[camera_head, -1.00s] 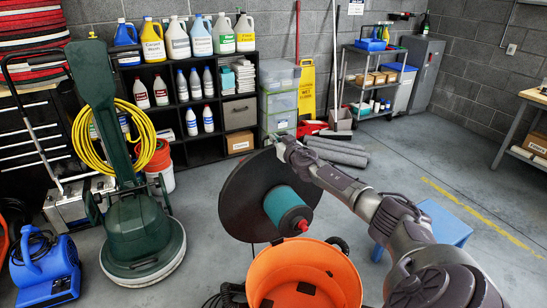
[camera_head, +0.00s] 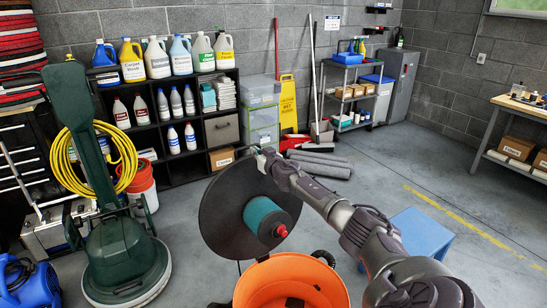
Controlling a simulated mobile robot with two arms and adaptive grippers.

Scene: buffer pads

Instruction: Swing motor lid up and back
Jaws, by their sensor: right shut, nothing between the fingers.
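The motor lid is a large dark disc (camera_head: 222,215) with a teal motor (camera_head: 263,217) and a red cap sticking out of its near face. It stands nearly upright, tilted open behind the orange tank (camera_head: 252,287), whose top is open to view. My right gripper (camera_head: 260,152) is at the lid's upper edge, shut and with nothing held. Whether its fingers touch the rim cannot be told. My right arm reaches past the lid's right side and hides part of its edge. My left gripper is not in view.
A green floor machine (camera_head: 125,265) with a yellow cord stands at the left, beside a blue blower (camera_head: 28,285). A blue stool (camera_head: 425,232) is right of my arm. Dark rolls (camera_head: 320,165) lie behind the lid. The floor at the right is open.

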